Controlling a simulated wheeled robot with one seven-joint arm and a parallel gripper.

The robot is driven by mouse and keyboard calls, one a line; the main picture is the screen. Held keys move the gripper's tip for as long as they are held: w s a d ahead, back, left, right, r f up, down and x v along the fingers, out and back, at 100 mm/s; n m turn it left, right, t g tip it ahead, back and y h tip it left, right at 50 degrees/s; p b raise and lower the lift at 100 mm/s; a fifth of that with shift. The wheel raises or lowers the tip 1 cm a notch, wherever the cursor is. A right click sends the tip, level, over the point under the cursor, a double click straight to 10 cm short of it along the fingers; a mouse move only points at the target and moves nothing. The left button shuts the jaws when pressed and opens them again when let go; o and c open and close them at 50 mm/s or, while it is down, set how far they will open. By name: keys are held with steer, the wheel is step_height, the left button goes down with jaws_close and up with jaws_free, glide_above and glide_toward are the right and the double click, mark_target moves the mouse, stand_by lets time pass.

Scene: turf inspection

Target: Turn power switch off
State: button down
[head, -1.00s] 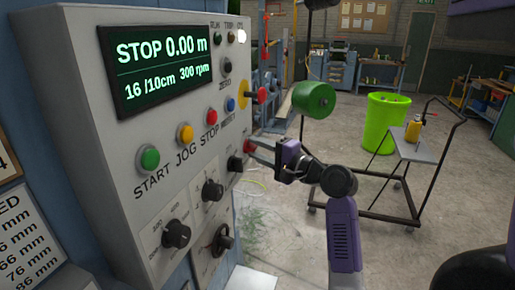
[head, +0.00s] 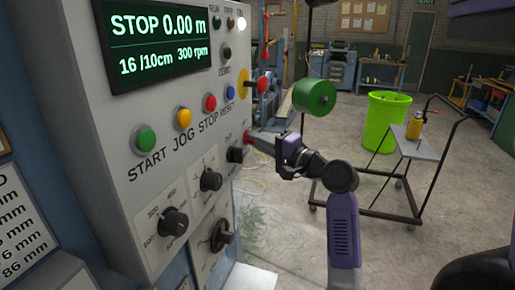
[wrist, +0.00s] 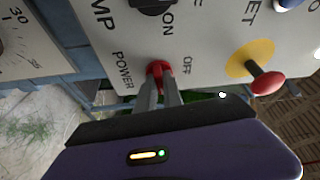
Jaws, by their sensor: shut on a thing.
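The power switch is a small red knob (wrist: 160,70) on the light grey control panel, between the POWER and OFF labels in the wrist view. In the head view, the switch (head: 249,139) shows only as a bit of red at the panel's right edge. My gripper (wrist: 160,80) is shut on this knob, with a grey finger on each side of it. In the head view my gripper (head: 256,140) reaches the panel from the right. The fingertips hide part of the knob, so its exact angle is hard to tell. The white ON lamp (head: 242,24) is lit.
A red mushroom button (wrist: 267,83) on a yellow base sits beside my gripper. A black knob (head: 235,155) is close by on the panel. The display (head: 160,42) reads STOP 0.00 m. A green roller (head: 314,96), a green bin (head: 381,122) and a cart stand behind.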

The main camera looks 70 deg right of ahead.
steer(key=n+t+b, duration=0.1)
steer(key=n+b, duration=0.1)
steer(key=b, duration=0.2)
steer(key=f+n+t+b, duration=0.1)
steer(key=n+b, duration=0.1)
steer(key=b, duration=0.2)
steer(key=shift+f+n+y, duration=0.15)
steer(key=shift+n+y, duration=0.15)
steer(key=n+t+y+b, duration=0.1)
steer(key=n+y+b, duration=0.1)
steer(key=n+b, duration=0.3)
steer(key=n+t+y+b, duration=0.1)
steer(key=n+y+b, duration=0.1)
steer(key=n+b, duration=0.3)
steer(key=n+y+b, duration=0.2)
steer(key=n+b, duration=0.4)
steer(key=b, duration=0.4)
steer(key=shift+d+r+t+y, duration=0.25)
steer(key=shift+d+t+y, duration=0.05)
steer(key=shift+t+y, duration=0.1)
steer(key=c, duration=1.5)
jaws_free()
steer(key=shift+r, duration=0.1)
